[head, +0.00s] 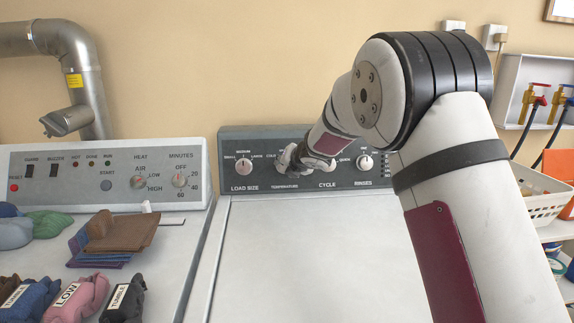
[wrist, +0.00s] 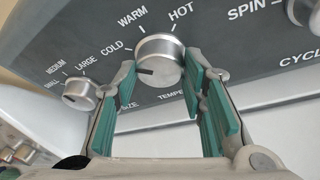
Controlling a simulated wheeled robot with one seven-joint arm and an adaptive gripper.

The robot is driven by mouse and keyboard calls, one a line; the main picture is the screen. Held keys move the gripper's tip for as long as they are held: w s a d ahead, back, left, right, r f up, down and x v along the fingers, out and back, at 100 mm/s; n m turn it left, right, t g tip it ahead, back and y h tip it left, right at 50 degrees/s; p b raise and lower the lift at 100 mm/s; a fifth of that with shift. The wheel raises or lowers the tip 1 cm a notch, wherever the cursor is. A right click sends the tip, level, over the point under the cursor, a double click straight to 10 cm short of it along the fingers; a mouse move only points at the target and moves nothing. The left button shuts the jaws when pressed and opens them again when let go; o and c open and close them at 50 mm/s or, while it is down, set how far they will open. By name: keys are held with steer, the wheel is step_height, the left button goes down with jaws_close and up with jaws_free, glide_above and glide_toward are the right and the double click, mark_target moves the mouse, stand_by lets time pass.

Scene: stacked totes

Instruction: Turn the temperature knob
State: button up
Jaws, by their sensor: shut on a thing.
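The temperature knob (wrist: 160,56) is a round silver dial on the washer's dark grey control panel (head: 226,150). In the wrist view, COLD, WARM and HOT are printed around it. Its dark pointer mark points left, a little below COLD. My gripper (wrist: 162,76) has its green-padded fingers on either side of the knob and is shut on it. In the head view my gripper (head: 291,157) is at the panel above the TEMPERATURE label and hides the knob.
The load size knob (head: 244,166) is left of my gripper, and the rinses knob (head: 364,162) is to the right. The cycle knob (wrist: 304,12) shows at the wrist view's edge. A second machine (head: 110,168) at left carries folded clothes. The washer lid (head: 310,250) is clear.

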steer(key=shift+f, duration=0.15)
stand_by(0.4)
steer(key=o, duration=1.2)
steer(key=shift+c, duration=0.2)
steer(key=shift+s, duration=0.1)
steer(key=v, duration=1.2)
steer(key=shift+a, duration=0.1)
